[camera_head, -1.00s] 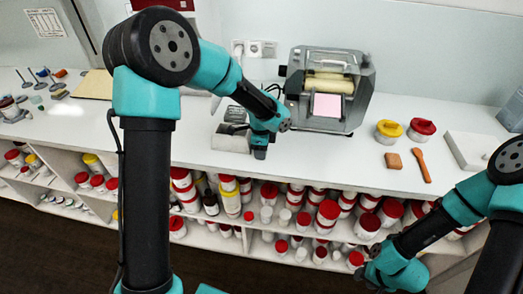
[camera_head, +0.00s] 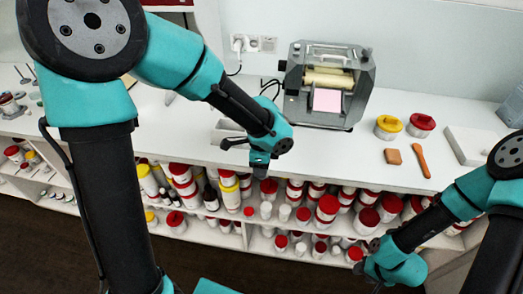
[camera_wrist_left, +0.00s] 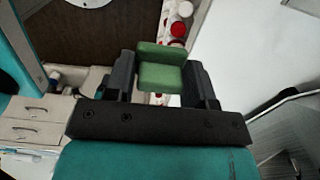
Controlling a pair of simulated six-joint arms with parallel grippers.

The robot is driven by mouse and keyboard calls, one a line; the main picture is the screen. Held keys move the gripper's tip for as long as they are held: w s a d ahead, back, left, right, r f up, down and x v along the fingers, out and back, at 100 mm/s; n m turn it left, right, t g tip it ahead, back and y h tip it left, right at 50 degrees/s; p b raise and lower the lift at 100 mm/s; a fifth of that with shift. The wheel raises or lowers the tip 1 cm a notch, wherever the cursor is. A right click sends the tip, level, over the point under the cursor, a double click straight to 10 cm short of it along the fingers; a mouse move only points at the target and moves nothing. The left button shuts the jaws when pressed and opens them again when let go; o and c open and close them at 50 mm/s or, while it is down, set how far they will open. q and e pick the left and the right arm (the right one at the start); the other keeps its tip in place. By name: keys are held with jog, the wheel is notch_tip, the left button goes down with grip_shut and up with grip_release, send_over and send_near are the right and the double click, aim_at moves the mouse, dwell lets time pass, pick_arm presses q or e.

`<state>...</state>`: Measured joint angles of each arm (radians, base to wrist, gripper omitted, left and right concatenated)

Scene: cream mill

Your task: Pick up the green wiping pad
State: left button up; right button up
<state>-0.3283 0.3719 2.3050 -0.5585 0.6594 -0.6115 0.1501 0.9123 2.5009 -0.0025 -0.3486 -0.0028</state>
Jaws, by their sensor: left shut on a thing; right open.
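The green wiping pad (camera_wrist_left: 162,67) shows in the left wrist view, between the two dark fingers of my left gripper (camera_wrist_left: 160,85). The gripper is shut on it. In the head view my left gripper (camera_head: 260,165) hangs near the front edge of the white counter (camera_head: 320,150). The pad is hidden or too small to make out there. My right gripper (camera_head: 375,270) is low at the lower right of the head view, in front of the shelves, open and away from the counter top.
A grey roller mill (camera_head: 328,85) with a pink sheet stands at the back. To its right are a yellow-lidded jar (camera_head: 388,128), a red-lidded jar (camera_head: 421,127), a brown block (camera_head: 393,157), an orange spatula (camera_head: 421,160) and a white slab (camera_head: 470,146). Shelves of jars lie below.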

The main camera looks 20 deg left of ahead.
pick_arm(q)
jog(key=shift+s+d+r, duration=0.1)
jog(key=shift+s+d, duration=0.2)
jog(key=shift+s, duration=0.45)
jog(key=shift+s+d+r, duration=0.1)
jog(key=shift+s+d, duration=0.15)
jog(key=shift+s, duration=0.5)
